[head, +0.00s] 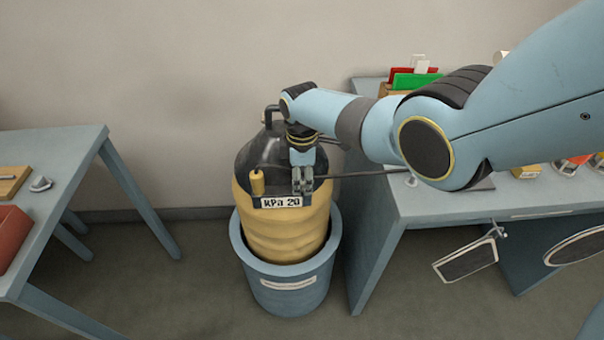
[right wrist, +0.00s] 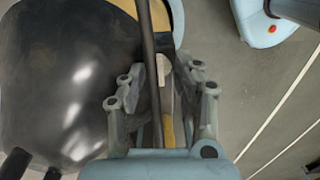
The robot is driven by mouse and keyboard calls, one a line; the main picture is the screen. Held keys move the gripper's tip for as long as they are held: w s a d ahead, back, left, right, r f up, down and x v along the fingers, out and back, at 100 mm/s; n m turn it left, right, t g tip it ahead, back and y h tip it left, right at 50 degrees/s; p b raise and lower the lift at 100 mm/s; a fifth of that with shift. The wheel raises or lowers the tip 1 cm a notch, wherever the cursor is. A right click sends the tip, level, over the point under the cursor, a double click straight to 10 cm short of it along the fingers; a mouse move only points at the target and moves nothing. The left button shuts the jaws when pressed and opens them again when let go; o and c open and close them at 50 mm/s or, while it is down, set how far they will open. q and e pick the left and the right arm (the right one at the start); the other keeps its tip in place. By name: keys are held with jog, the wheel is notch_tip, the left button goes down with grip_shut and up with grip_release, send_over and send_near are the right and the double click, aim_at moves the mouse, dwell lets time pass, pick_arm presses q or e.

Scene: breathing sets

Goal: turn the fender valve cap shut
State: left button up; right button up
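The fender (head: 285,232) is a rounded body, black on top and yellow below, standing upright in a blue tub (head: 290,283). A "kPa 20" plate (head: 281,202) is on its front. A small yellow knob (head: 257,182) stands at the plate's left end; I cannot tell if it is the valve cap. My right gripper (head: 303,184) points down at the plate's right end. In the right wrist view, its fingers (right wrist: 160,75) stand apart, with a dark hose and a yellowish strip seen between them. No grip on a cap shows. My left gripper is not in view.
A dark hose (head: 360,174) runs right from the fender to a blue table (head: 440,202) bearing cards and small items. Another blue table (head: 62,150) with a red bin (head: 10,235) stands left. Floor is free between the left table and the tub.

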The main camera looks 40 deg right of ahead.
aim_at(302, 182)
notch_tip(302, 182, up, 12)
dwell(0.5)
dwell(0.3)
